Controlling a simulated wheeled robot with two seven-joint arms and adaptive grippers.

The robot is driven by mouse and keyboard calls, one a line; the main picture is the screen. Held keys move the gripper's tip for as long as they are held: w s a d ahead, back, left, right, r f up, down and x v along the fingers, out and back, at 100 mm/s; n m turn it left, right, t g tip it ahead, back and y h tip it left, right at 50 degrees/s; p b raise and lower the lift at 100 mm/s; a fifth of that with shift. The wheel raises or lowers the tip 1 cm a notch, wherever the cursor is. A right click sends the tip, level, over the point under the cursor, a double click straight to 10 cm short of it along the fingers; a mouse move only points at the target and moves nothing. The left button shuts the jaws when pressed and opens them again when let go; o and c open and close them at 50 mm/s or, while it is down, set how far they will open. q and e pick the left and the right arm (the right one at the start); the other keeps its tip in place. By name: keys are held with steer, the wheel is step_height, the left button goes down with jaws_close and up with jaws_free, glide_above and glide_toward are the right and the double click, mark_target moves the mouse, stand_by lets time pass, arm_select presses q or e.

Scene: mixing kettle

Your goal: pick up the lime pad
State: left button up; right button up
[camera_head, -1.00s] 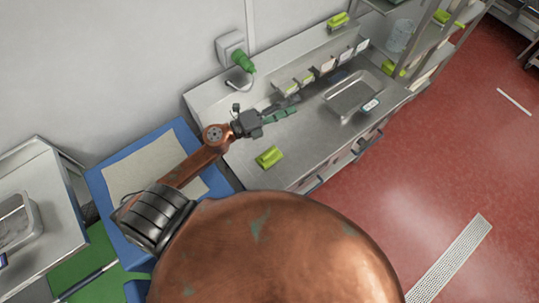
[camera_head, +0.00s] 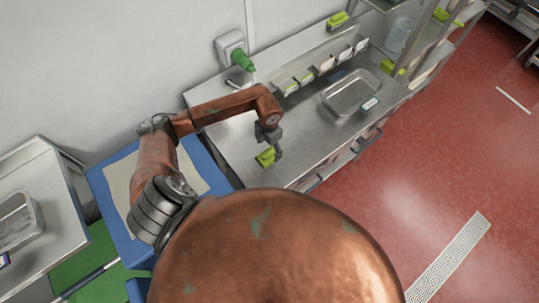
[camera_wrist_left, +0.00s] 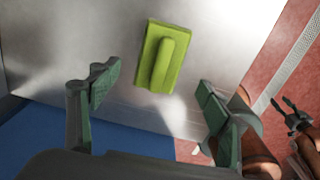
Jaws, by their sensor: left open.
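The lime pad (camera_head: 265,157) lies on the steel counter near its front edge, partly hidden by my left gripper in the head view. In the left wrist view the lime pad (camera_wrist_left: 160,56) is a flat block with a raised grip along it, lying beyond the fingertips. My left gripper (camera_head: 275,148) points down close above the pad. In the wrist view its green-padded fingers (camera_wrist_left: 157,92) are wide apart with nothing between them. A dark gripper on a copper arm, my right one (camera_wrist_left: 284,107), shows small at the right edge, its fingers apart.
A steel tray (camera_head: 350,92) sits on the counter to the right. Several small bins (camera_head: 308,76) line the counter's back. Another lime thing (camera_head: 338,20) lies on the ledge behind. A green-ended wall fitting (camera_head: 242,60) is behind my arm. The counter around the pad is clear.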

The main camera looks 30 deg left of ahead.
mark_target(269, 152)
arm_select(q)
step_height(269, 152, down, 4)
steer(key=shift+w+d+f+p, duration=0.1)
steer(key=shift+w+f+p, duration=0.1)
steer(key=shift+p, duration=0.65)
steer(key=shift+f, duration=0.5)
steer(key=c, duration=1.2)
